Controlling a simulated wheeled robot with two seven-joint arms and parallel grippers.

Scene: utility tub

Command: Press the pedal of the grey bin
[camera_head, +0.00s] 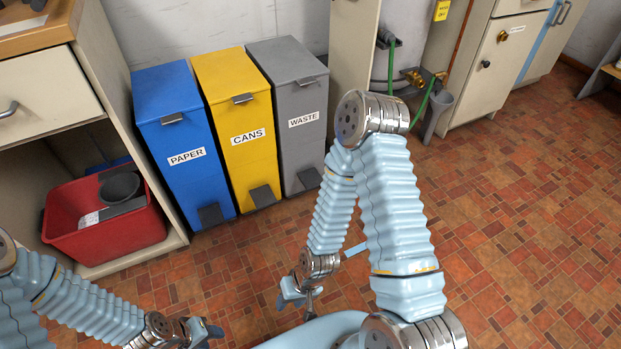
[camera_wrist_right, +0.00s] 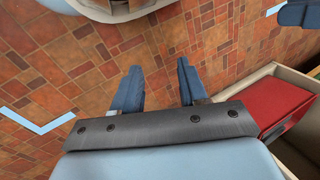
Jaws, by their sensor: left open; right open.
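The grey bin (camera_head: 302,122), labelled WASTE, stands against the wall at the right end of a row of three bins. Its lid is shut. Its dark pedal (camera_head: 309,178) sticks out at the foot of its front, just above the floor. My right gripper (camera_head: 298,297) is low over the floor, in front of the bins and well apart from the pedal. In the right wrist view its two blue fingers (camera_wrist_right: 158,84) are open with only tiled floor between them. My left gripper (camera_head: 206,331) is at the bottom edge, open and empty, far from the grey bin.
A blue PAPER bin (camera_head: 180,130) and a yellow CANS bin (camera_head: 235,105) stand left of the grey one. A red tub (camera_head: 105,228) sits in the open cabinet at left, also in the wrist view (camera_wrist_right: 268,103). A panel (camera_head: 352,50) stands right of the grey bin. Floor before the bins is clear.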

